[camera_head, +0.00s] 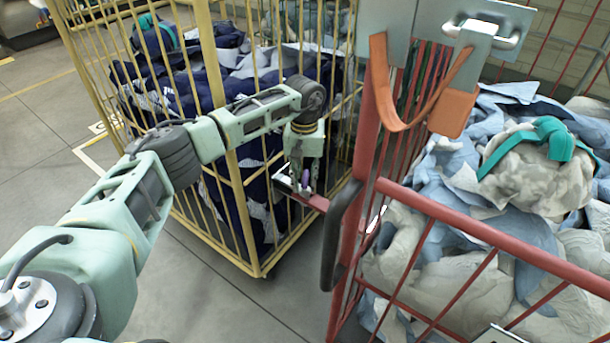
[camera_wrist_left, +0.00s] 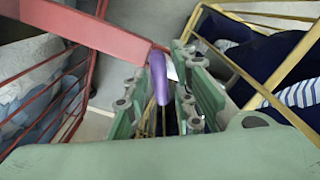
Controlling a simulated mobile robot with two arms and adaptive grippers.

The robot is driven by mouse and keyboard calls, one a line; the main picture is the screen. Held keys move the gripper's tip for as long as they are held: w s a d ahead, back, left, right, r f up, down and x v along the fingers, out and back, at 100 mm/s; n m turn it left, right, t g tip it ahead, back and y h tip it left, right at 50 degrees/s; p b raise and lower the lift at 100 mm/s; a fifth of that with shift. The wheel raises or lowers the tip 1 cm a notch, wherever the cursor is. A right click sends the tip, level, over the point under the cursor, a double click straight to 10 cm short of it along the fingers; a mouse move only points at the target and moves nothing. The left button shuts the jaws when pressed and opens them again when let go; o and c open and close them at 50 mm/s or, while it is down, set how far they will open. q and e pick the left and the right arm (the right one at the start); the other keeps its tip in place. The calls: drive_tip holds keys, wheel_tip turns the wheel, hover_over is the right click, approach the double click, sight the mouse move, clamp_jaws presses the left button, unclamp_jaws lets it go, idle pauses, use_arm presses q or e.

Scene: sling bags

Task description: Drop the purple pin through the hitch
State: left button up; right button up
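My left gripper (camera_head: 300,184) is low between the yellow cage and the red cage, by the end of a red bar (camera_head: 318,201), which appears to be part of the hitch. The purple pin (camera_head: 306,177) shows as a small spot between the fingers. In the left wrist view the pin (camera_wrist_left: 157,78) lies between the spread green fingers (camera_wrist_left: 162,85), nearer the left one, with a gap to the right one. Its upper end is beside the red bar's end (camera_wrist_left: 138,48). The hitch hole and the pin's lower end are hidden.
The yellow cage (camera_head: 236,200) holds dark blue bags, close behind my left arm. The red cage (camera_head: 460,215) holds pale bags at the right. A metal plate with an orange strap (camera_head: 382,95) hangs at its top. Grey floor (camera_head: 190,290) is clear at lower left.

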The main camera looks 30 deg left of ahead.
use_arm(q)
drive_tip(key=shift+o, duration=0.9)
wheel_tip(320, 180, up, 12)
drive_tip(key=shift+r, duration=0.1)
